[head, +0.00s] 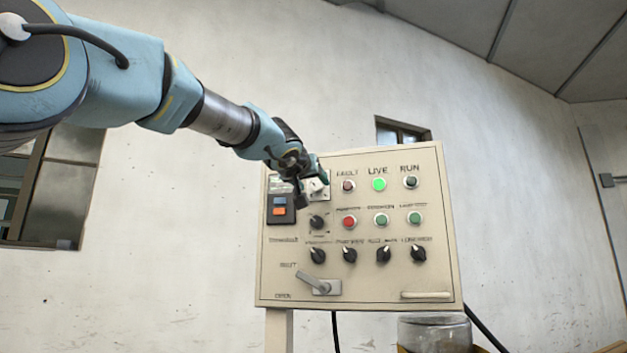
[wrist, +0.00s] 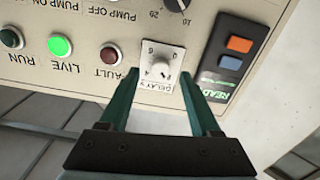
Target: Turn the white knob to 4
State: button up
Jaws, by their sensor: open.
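The white knob (wrist: 160,70) sits on a small white dial plate (wrist: 170,52) marked with numbers and "DELAY" in the wrist view, where the panel appears upside down. The exact number it points to is hard to read. In the head view the white knob (head: 318,186) shows beside my gripper (head: 311,184), partly covered by it. In the wrist view my gripper (wrist: 160,95) is open, its two green fingers reaching toward the panel on either side of the dial plate. Whether the fingers touch the knob cannot be told.
The beige control panel (head: 437,270) carries a lit green LIVE lamp (head: 379,184), a red button (head: 349,222), several black knobs (head: 383,255) and a grey lever (head: 318,283). A dark display unit (head: 281,207) is just left of the white knob. A glass jar (head: 435,333) stands below.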

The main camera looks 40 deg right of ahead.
jog(key=shift+x, duration=0.95)
grip_shut()
